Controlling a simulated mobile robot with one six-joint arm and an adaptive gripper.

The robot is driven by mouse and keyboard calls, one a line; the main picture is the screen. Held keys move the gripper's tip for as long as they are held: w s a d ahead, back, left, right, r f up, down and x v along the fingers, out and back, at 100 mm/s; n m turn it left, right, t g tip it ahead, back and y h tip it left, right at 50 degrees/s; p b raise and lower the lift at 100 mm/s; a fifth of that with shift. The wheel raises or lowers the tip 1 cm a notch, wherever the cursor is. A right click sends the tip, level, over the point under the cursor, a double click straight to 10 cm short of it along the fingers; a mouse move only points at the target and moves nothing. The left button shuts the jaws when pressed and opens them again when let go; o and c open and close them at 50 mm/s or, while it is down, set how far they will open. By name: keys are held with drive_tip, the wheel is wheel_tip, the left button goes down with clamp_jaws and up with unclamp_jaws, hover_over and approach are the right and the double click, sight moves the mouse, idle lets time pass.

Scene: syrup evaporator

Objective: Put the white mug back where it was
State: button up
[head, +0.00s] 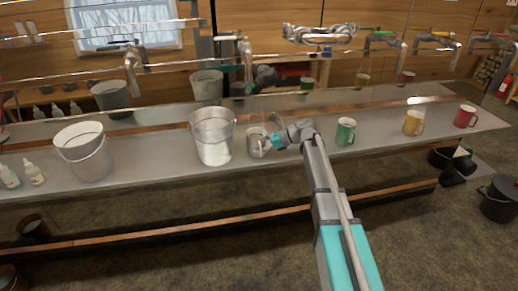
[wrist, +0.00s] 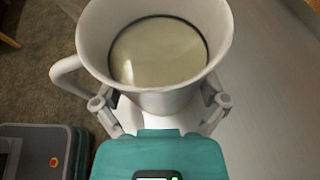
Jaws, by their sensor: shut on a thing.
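The white mug (head: 256,147) is at the steel bench's middle in the head view, just right of a metal bucket. My gripper (head: 279,141) reaches it from the right. In the wrist view the mug (wrist: 218,35) is upright and close, its handle to the left. The gripper's fingers (wrist: 160,108) are on both sides of the mug, shut on it. A pale surface inside has a dark ring around it; I cannot tell whether it is liquid. Whether the mug's base touches the bench is unclear.
The bench (head: 380,130) also bears a bucket (head: 212,140) beside the mug, another bucket (head: 83,152), small bottles (head: 34,175), a green mug (head: 345,132), a yellow mug (head: 413,123) and a red mug (head: 465,116). Taps (head: 247,62) hang behind. Bare bench lies between the green and yellow mugs.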

drive_tip(key=shift+f, duration=0.15)
drive_tip(key=o, duration=1)
drive_tip(key=shift+c, duration=0.2)
drive_tip(key=shift+r, duration=0.25)
drive_tip(key=p+v, duration=0.4)
drive_tip(key=v, duration=0.8)
drive_tip(key=shift+p, duration=0.3)
